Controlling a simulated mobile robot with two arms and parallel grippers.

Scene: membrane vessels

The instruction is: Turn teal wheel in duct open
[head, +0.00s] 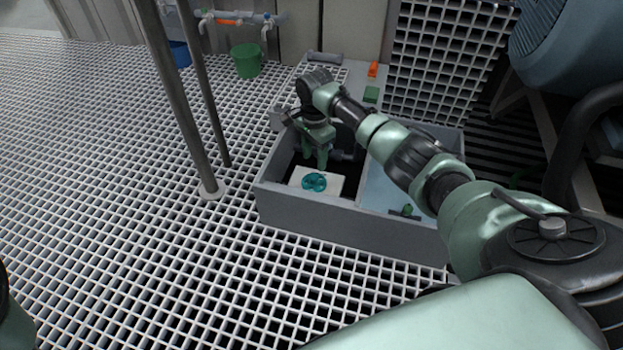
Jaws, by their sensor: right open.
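The teal wheel (314,182) sits on a white block (331,182) inside the left, dark compartment of a grey open box, the duct (325,222). My right gripper (316,163) points down into that compartment, just above and behind the wheel in the picture. It is open, and its fingers appear apart from the wheel, though the exact gap is hard to tell. My right arm comes in from the right and covers part of the box. Of my left arm, only a dark and green part shows at the lower left edge; its gripper is out of view.
The right compartment (378,187) has a pale blue floor and a small green item (407,210). A metal post (181,100) stands left of the box. A green bucket (246,61) and a raised grating panel (446,65) are behind. Grating floor (120,200) at left is clear.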

